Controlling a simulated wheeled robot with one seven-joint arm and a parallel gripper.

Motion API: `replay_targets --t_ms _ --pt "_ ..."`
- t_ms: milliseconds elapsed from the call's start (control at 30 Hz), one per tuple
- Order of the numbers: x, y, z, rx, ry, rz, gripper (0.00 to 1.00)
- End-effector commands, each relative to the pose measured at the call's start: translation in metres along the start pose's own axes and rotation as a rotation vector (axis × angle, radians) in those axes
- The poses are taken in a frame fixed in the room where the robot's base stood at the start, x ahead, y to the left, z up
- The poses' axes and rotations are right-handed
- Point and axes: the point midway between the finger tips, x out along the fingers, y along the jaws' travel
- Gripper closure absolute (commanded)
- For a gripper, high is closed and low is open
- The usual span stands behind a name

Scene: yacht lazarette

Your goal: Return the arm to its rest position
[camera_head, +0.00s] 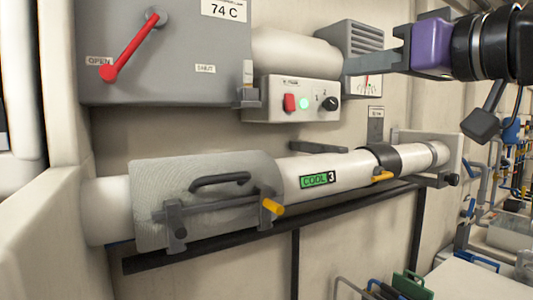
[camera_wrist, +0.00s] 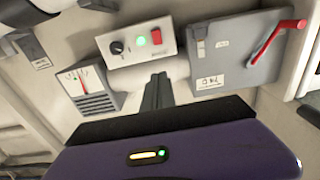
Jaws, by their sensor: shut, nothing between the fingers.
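My gripper (camera_head: 350,66) is at the upper right of the head view, on a purple wrist body with black arm links behind it. Its grey fingers point left, in front of the wall near the gauge box and the switch box. In the wrist view the dark fingers (camera_wrist: 158,82) are together, with nothing between them. They appear apart from the fittings, though the exact gap to the wall cannot be told.
A grey panel (camera_head: 190,40) carries a red lever (camera_head: 130,48). A switch box (camera_head: 290,98) has a red switch and a lit green lamp. A gauge box (camera_head: 363,82) sits beside it. Below, a white pipe (camera_head: 345,173) labelled COOL 3 runs along the wall on a black rail.

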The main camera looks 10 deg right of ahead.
Motion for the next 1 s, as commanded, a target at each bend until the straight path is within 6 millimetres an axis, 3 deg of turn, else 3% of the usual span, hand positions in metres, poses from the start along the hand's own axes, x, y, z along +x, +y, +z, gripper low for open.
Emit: replay_targets --t_ms 167,300,500,667,767,1000 --pt "-0.001 -0.006 -0.018 -0.041 0.074 -0.021 1.00" --pt "-0.011 -0.013 -0.054 -0.106 0.233 -0.031 1.00" --pt "-0.024 0.007 -0.064 -0.105 0.437 -0.014 1.00" --pt "-0.028 0.028 -0.048 -0.068 0.548 0.014 1.00" --pt "-0.032 0.043 -0.028 -0.036 0.612 0.045 1.00" --pt "-0.038 0.074 0.045 0.041 0.713 0.150 1.00"
